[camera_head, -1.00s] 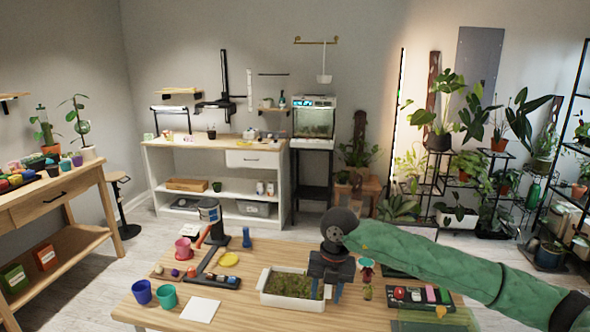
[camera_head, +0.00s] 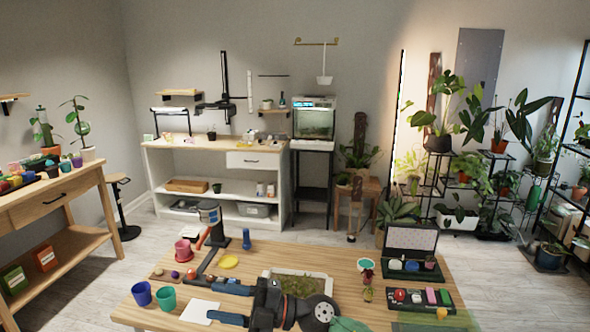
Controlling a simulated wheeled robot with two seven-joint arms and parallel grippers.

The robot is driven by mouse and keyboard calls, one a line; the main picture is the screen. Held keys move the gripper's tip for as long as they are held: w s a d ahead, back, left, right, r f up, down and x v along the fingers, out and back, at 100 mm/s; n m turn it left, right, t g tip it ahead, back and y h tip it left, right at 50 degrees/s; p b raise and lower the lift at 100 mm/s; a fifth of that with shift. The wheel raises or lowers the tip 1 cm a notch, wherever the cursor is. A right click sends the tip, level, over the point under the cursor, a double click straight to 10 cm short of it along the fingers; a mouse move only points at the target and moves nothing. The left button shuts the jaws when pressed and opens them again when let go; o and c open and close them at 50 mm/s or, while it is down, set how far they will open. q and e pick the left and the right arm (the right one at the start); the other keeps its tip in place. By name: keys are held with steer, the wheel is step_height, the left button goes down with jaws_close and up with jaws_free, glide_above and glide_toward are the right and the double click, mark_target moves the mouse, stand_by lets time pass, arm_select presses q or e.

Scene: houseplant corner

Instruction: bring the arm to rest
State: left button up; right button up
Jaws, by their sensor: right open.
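My right gripper (camera_head: 213,301) is at the front of the table, with its two blue fingers pointing left and spread apart. Nothing shows between them except part of a white sheet (camera_head: 196,308) lying beyond or below. Its dark body covers the near left part of the white tray of moss (camera_head: 300,284). A bit of my green-sleeved right arm shows at the bottom edge. My left gripper is not in view.
A yellow dish (camera_head: 229,262) and a red pot (camera_head: 183,250) sit farther back. An open black case (camera_head: 410,250) and a tray of small colored items (camera_head: 419,299) lie at the right.

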steer(key=w+d+m+t+h, duration=0.3)
steer(key=d+m+t, duration=0.2)
steer(key=m+t, duration=0.45)
steer(key=w+d+m+t+h, duration=0.3)
steer(key=d+m+t, duration=0.2)
steer(key=m+t, duration=0.45)
steer(key=s+d+f+m+g+h, duration=0.1)
steer(key=s+d+f+m+h, duration=0.1)
steer(key=d+f+m+h, duration=0.95)
steer(key=s+d+f+g+h, duration=0.1)
steer(key=s+d+f+g, duration=0.15)
steer(key=s+f, duration=0.4)
steer(key=s+d+f+g+h, duration=0.2)
steer(key=s+f+g, duration=0.15)
steer(key=f, duration=0.65)
steer(key=s+d+f+g, duration=0.1)
steer(key=s+f+g, duration=0.1)
steer(key=s, duration=0.4)
steer(key=s+d+f+g+y, duration=0.1)
steer(key=s+f+g, duration=0.2)
steer(key=s, duration=0.4)
steer(key=s+d+f+g, duration=0.1)
steer(key=s+f+g, duration=0.2)
steer(key=s, duration=0.4)
steer(key=shift+d+f+g, duration=0.2)
steer(key=shift+f+g, duration=0.05)
steer(key=shift+g, duration=0.45)
steer(key=shift+s, duration=0.1)
